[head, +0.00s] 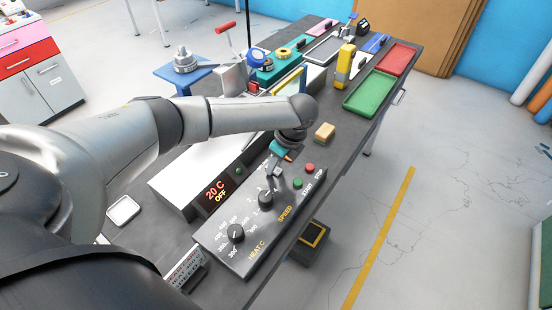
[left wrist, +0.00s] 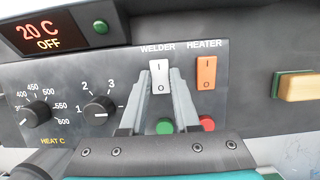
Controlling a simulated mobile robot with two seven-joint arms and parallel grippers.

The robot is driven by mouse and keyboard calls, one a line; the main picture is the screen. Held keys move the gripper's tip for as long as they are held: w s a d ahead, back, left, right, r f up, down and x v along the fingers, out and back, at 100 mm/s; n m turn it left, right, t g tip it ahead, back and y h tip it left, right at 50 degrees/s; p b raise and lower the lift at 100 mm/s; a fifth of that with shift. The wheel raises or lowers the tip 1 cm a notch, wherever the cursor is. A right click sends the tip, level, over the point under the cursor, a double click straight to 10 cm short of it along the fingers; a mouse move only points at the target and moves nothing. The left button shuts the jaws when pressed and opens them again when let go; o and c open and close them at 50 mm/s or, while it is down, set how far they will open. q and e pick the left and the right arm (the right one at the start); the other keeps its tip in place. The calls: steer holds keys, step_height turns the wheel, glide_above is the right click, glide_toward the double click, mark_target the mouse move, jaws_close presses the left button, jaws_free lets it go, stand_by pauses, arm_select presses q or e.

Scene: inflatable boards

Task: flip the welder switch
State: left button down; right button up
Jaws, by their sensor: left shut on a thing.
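The welder switch (left wrist: 162,80) is a white rocker marked I and O, under the WELDER label in the left wrist view. My left gripper (left wrist: 161,72) has one grey finger on each side of it and is shut on it. In the head view my left gripper (head: 274,162) reaches down to the upper part of the dark control panel (head: 228,259) and hides the switch there. I cannot tell which way the rocker is tilted. The display (left wrist: 50,32) reads 20 C OFF. My right gripper is not in view.
The orange heater switch (left wrist: 206,72) is close to the right of the welder switch. Green (left wrist: 165,126) and red (left wrist: 206,123) buttons lie below. The speed knob (left wrist: 100,110) and heat knob (left wrist: 37,113) are left. A yellow-orange block (head: 324,131) lies beyond the panel.

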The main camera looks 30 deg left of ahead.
mark_target(278, 171)
arm_select(q)
steer(key=shift+s+a+r+h+p, duration=0.1)
steer(key=shift+a+r+h+p, duration=0.1)
steer(key=shift+h+p, duration=0.55)
steer(key=shift+f+h, duration=0.2)
steer(key=shift+h, duration=0.25)
steer(key=c, duration=0.6)
jaws_free()
steer(key=shift+c, duration=0.2)
step_height(278, 171, up, 15)
steer(key=d+p, duration=0.1)
steer(key=p, duration=0.1)
steer(key=shift+d+p, duration=0.2)
steer(key=shift+p, duration=0.2)
